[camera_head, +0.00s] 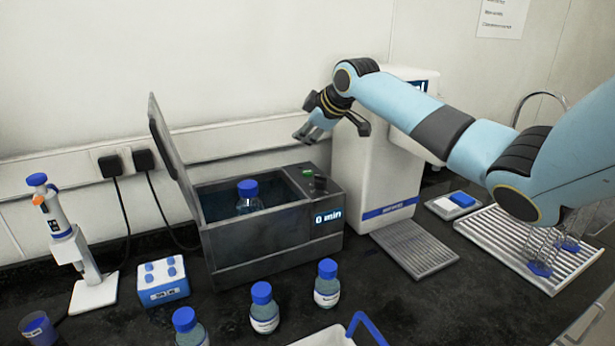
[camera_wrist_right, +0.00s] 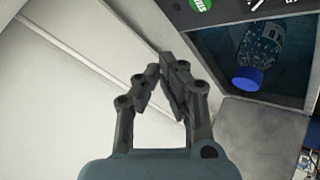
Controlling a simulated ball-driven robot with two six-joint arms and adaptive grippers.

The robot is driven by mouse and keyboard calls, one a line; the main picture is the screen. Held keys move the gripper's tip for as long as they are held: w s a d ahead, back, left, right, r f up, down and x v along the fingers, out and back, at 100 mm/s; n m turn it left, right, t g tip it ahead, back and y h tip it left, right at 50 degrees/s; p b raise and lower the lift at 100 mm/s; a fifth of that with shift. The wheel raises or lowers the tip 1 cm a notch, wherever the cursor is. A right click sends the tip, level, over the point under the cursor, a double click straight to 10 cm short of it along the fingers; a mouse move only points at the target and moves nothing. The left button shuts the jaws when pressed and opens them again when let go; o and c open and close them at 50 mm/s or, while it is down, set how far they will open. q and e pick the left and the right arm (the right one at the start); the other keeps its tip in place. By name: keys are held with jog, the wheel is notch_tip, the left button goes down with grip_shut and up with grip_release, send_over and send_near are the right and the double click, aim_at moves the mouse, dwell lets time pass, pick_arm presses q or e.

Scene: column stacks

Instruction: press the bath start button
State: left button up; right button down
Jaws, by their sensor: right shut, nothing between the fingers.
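The grey water bath (camera_head: 270,235) stands mid-left with its lid (camera_head: 172,150) raised and a "0 min" display on its front. A green button (camera_head: 308,172) sits on its right-hand top panel beside a black knob (camera_head: 320,183). The green button, with partly cut-off white lettering, also shows at the top edge of the wrist view (camera_wrist_right: 200,4). A blue-capped bottle (camera_head: 249,200) stands inside the bath; it also shows in the wrist view (camera_wrist_right: 257,52). My right gripper (camera_head: 302,134) is shut and empty, above the panel and apart from the button. Its fingertips show in the wrist view (camera_wrist_right: 168,66). My left gripper is out of view.
Several blue-capped bottles (camera_head: 264,312) stand in front of the bath. A pipette on a stand (camera_head: 70,240) and a blue-white tube rack (camera_head: 162,282) are at left. A white machine (camera_head: 365,160) stands close right of the bath, with a ridged tray (camera_head: 415,250) before it.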

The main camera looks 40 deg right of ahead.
jog(key=b, duration=0.3)
send_over(305, 172)
notch_tip(305, 172, down, 5)
jog(key=shift+s+r, duration=0.1)
jog(key=shift+r, duration=0.1)
jog(key=shift+f+b, duration=0.3)
jog(key=shift+f, duration=0.4)
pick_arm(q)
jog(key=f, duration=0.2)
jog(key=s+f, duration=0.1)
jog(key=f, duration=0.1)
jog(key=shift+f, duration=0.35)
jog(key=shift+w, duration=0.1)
pick_arm(e)
jog(key=shift+a, duration=0.1)
jog(key=shift+f, duration=0.4)
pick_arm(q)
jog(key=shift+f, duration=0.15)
pick_arm(e)
jog(key=shift+f, duration=0.45)
jog(key=shift+r, duration=0.1)
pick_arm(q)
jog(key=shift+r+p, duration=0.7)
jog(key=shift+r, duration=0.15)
pick_arm(e)
jog(key=shift+r, duration=0.8)
